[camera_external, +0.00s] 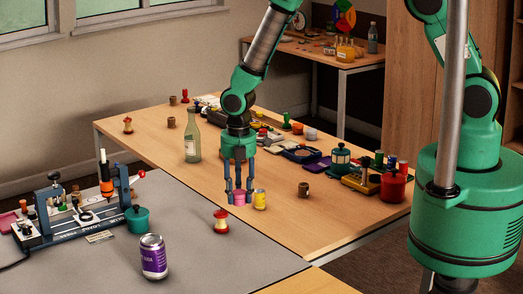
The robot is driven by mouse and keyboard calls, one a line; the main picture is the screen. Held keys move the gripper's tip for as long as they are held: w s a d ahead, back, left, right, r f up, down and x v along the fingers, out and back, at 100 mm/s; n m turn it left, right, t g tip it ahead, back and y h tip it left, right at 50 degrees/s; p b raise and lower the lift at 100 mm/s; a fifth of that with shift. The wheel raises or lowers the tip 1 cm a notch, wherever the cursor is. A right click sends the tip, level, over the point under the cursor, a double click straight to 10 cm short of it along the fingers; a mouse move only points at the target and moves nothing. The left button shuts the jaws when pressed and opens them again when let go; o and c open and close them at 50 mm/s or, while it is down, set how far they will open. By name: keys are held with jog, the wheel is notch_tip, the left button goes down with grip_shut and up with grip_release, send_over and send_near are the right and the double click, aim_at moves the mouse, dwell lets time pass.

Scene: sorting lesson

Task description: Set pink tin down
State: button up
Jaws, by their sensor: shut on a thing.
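The pink tin (239,198) is between the fingers of my gripper (239,196), low over the wooden table (290,225) near the edge of the grey mat. My gripper points straight down and is shut on the tin. The fingers cover the tin's sides. I cannot tell whether its underside touches the surface.
A small yellow can (260,199) stands just right of my gripper. A red and cream spool (221,222) stands in front of it, and a green glass bottle (192,137) behind left. A purple soda can (153,257) stands on the grey mat (215,265).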

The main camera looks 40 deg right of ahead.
jog(key=shift+w, duration=0.1)
jog(key=b, duration=0.1)
send_over(192, 210)
jog(key=shift+w+f, duration=0.1)
jog(key=shift+f, duration=0.65)
jog(key=shift+f, duration=0.1)
jog(key=shift+f+b, duration=0.4)
jog(key=shift+f, duration=1.25)
jog(key=shift+f, duration=0.2)
jog(key=o, duration=1.2)
jog(key=shift+c, duration=0.2)
jog(key=shift+r, duration=0.15)
